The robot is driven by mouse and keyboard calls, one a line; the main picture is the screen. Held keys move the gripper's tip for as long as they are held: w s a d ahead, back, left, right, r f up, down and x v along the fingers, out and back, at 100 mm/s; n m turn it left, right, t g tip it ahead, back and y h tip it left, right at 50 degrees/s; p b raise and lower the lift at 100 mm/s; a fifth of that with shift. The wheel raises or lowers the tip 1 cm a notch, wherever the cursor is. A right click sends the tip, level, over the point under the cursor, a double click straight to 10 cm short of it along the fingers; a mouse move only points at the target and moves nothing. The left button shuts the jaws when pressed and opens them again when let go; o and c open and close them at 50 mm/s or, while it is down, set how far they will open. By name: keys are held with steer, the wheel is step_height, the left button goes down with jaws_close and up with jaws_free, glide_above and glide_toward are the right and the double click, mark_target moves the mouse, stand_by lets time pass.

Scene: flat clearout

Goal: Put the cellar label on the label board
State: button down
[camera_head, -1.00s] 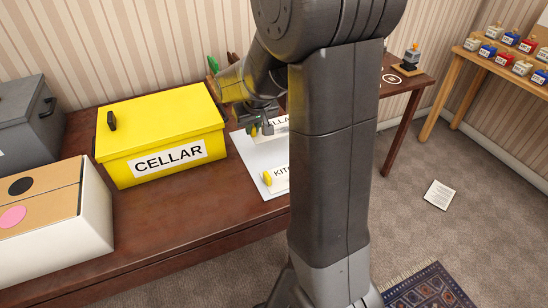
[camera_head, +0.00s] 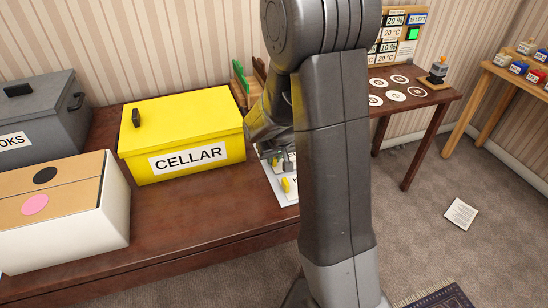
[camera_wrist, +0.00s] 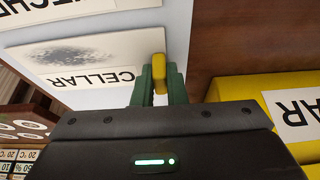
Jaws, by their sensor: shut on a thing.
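The cellar label is a white plate with black CELLAR lettering, a grey smudge and a yellow tab; it fills the upper left of the wrist view (camera_wrist: 90,55). My gripper (camera_wrist: 156,88) has its green fingers shut on the yellow tab at the label's edge. The label is over a flat white board (camera_head: 279,197), probably the label board; I cannot tell whether it touches it. In the head view, my gripper (camera_head: 277,160) is low over this board, right of the yellow CELLAR box (camera_head: 160,120). My arm hides most of the board and the label there.
The kitchen label, with its yellow tab (camera_head: 286,185), lies on the board's near part. A grey box (camera_head: 40,130) and white-sided carton (camera_head: 75,230) stand left.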

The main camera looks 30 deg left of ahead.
steer(key=shift+f, duration=0.2)
steer(key=c, duration=1.5)
jaws_free()
steer(key=shift+r, duration=0.1)
steer(key=shift+o, duration=0.2)
steer(key=shift+r, duration=0.45)
steer(key=p+v, duration=0.1)
steer(key=v, duration=1)
steer(key=shift+d+r, duration=0.15)
steer(key=shift+s, duration=0.1)
